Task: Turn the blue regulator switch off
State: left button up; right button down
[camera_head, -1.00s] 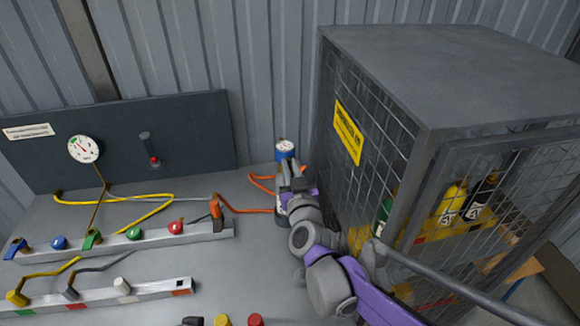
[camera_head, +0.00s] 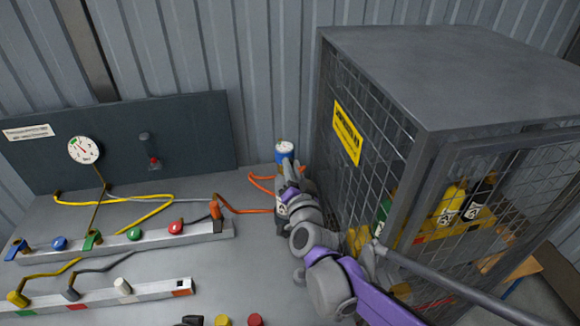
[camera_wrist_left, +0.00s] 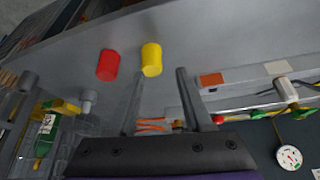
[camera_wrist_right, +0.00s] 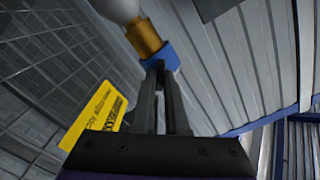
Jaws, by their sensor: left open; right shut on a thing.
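The blue regulator switch (camera_head: 284,150) is a small blue body with a pale dial-like top, beside the cage's left side near the back wall. My right gripper (camera_head: 288,172) reaches it from the front. In the right wrist view the right gripper (camera_wrist_right: 162,75) has its fingers close together, with their tips on the blue part (camera_wrist_right: 165,55), beside a brass fitting (camera_wrist_right: 144,36). The fingers hide part of the switch, and its setting cannot be read. My left gripper (camera_wrist_left: 163,80) is open and empty, above the bench.
The mesh cage (camera_head: 440,75) stands close to the right of my right arm, with bottles inside. An orange hose (camera_head: 245,211) runs to the switch area. A rail with coloured valves (camera_head: 110,240) and a gauge (camera_head: 83,149) are at left. Red (camera_wrist_left: 108,65) and yellow (camera_wrist_left: 151,60) knobs are near my left gripper.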

jog(key=shift+f+m+p, duration=0.1)
jog(key=shift+m+p, duration=1.05)
jog(key=shift+m, duration=3.95)
jog(key=c, duration=0.9)
grip_release()
jog(key=s, duration=0.3)
jog(key=s+d, duration=0.1)
jog(key=s, duration=0.3)
jog(key=s+d+b, duration=0.1)
jog(key=s, duration=0.2)
jog(key=shift+s+d, duration=0.1)
jog(key=shift+s, duration=0.2)
